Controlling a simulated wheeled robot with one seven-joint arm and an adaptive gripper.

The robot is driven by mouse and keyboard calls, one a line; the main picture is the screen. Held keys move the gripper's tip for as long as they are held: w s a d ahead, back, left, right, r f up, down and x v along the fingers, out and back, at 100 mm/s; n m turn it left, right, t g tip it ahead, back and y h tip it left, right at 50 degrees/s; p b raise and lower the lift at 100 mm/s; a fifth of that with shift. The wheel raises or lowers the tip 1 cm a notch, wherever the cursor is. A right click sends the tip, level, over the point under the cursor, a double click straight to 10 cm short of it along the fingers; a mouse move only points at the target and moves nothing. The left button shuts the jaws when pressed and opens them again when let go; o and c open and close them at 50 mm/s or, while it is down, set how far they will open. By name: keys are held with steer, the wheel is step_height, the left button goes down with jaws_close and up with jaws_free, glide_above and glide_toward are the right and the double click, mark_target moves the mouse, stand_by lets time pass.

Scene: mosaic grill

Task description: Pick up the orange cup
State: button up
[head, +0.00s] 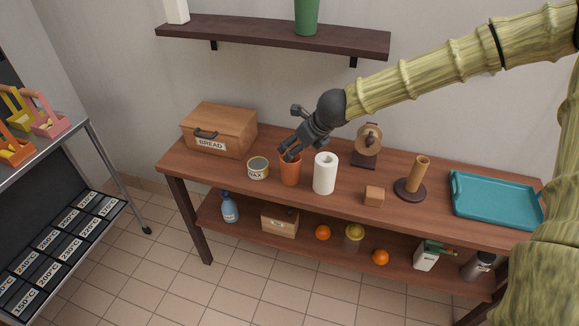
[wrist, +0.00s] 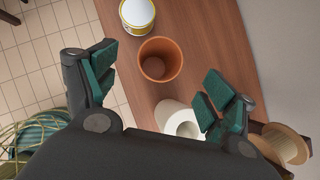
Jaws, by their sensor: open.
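The orange cup (head: 290,172) stands upright on the wooden table's top, between the wax tin and a white roll. My gripper (head: 291,152) is just above it in the head view and hides part of its rim. In the wrist view the cup (wrist: 160,60) shows its open mouth and looks empty. My gripper (wrist: 158,88) is open there, its green-padded fingers wide apart, with the cup between and a little beyond them. No touch with the cup shows.
The white roll (head: 325,174) stands close right of the cup, and the wax tin (head: 258,168) close left. A bread box (head: 219,130) is farther left. A wooden block (head: 374,196), a stand (head: 411,182) and a teal tray (head: 496,200) are to the right. A dark shelf (head: 270,36) hangs above.

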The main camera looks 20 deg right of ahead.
mark_target(298, 167)
steer(key=f, duration=0.1)
steer(key=w+f, duration=0.1)
steer(key=f, duration=0.1)
steer(key=shift+w+d+f, duration=0.15)
steer(key=shift+f, duration=0.1)
steer(key=shift+p+x, duration=0.8)
steer(key=shift+x, duration=2.1)
steer(key=shift+c, duration=0.2)
steer(key=c, duration=1.3)
steer(key=shift+o, duration=0.2)
